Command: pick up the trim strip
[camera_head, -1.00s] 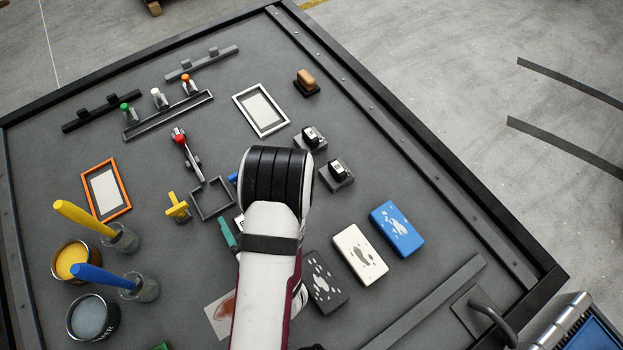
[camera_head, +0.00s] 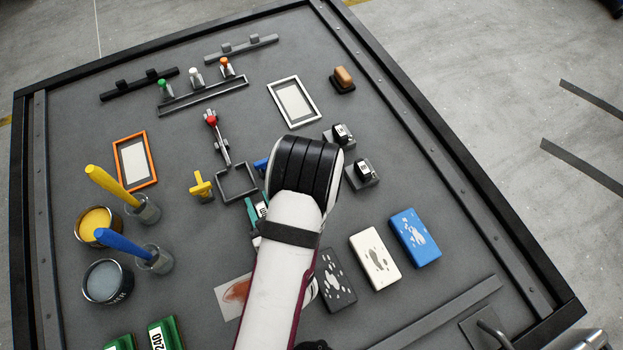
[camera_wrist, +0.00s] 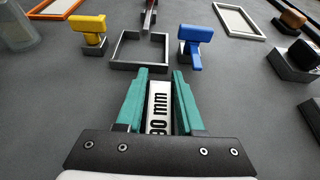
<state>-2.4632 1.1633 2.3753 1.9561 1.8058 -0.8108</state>
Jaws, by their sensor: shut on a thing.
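A narrow white strip (camera_wrist: 158,105) with black lettering ending in "mm" lies between the teal fingers of my gripper (camera_wrist: 160,72) in the wrist view. I take it to be the trim strip. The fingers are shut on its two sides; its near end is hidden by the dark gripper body. In the head view my gripper (camera_head: 256,210) shows only partly beside my white and black wrist. A bit of the white strip (camera_head: 264,209) shows there. I cannot tell whether it touches the table.
A square dark frame (camera_wrist: 113,56) lies ahead, between a yellow tool (camera_wrist: 88,29) and a blue tool (camera_wrist: 194,42). Stamp blocks (camera_head: 374,258) lie right of my arm. Paint cans (camera_head: 106,281) and jars with brushes stand at left.

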